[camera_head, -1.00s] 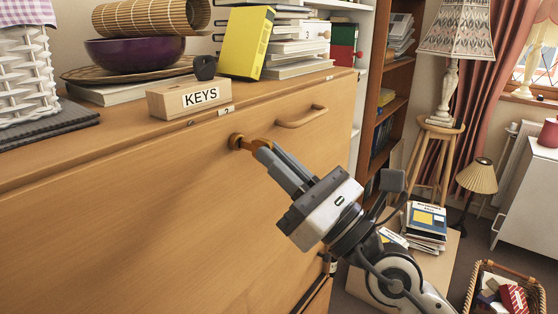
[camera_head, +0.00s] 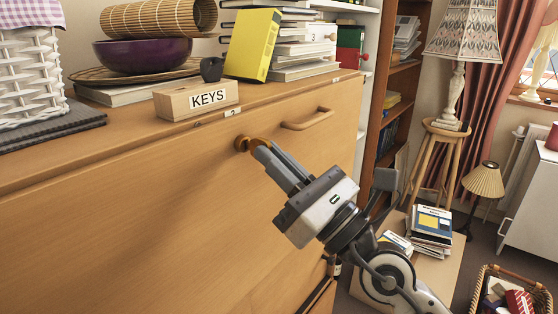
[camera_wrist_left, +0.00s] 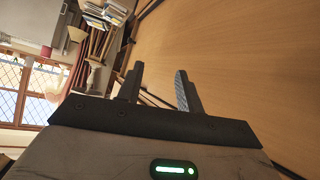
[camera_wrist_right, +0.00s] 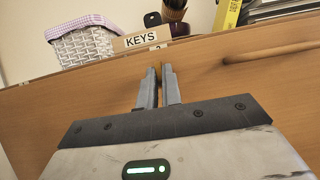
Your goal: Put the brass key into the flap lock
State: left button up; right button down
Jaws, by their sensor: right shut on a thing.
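My right gripper (camera_head: 264,150) is shut on the brass key (camera_head: 257,142), at the front of the wooden flap (camera_head: 130,225). Only a little brass shows at the fingertips. The key points at the round brass flap lock (camera_head: 241,144) and meets it in the picture. How deep its tip sits in the lock is hidden. In the right wrist view the fingers (camera_wrist_right: 159,88) are nearly together and cover most of the key. My left gripper (camera_wrist_left: 160,88) shows only in its own wrist view, with its fingers apart and nothing between them, beside a wooden surface.
Above the lock, the bureau top holds a wooden KEYS block (camera_head: 197,100), a purple bowl (camera_head: 144,51), a yellow book (camera_head: 252,44) and a white basket (camera_head: 28,75). A wooden handle (camera_head: 307,119) sticks out right of the lock. A stool (camera_head: 441,150) stands farther right.

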jog(key=shift+w+a, duration=0.2)
jog(key=shift+a, duration=0.15)
dwell(0.4)
jog(key=c, duration=1.6)
grip_release()
jog(key=o, duration=0.6)
jog(key=shift+c, duration=0.2)
jog(key=b+v, duration=0.4)
jog(key=v, duration=0.4)
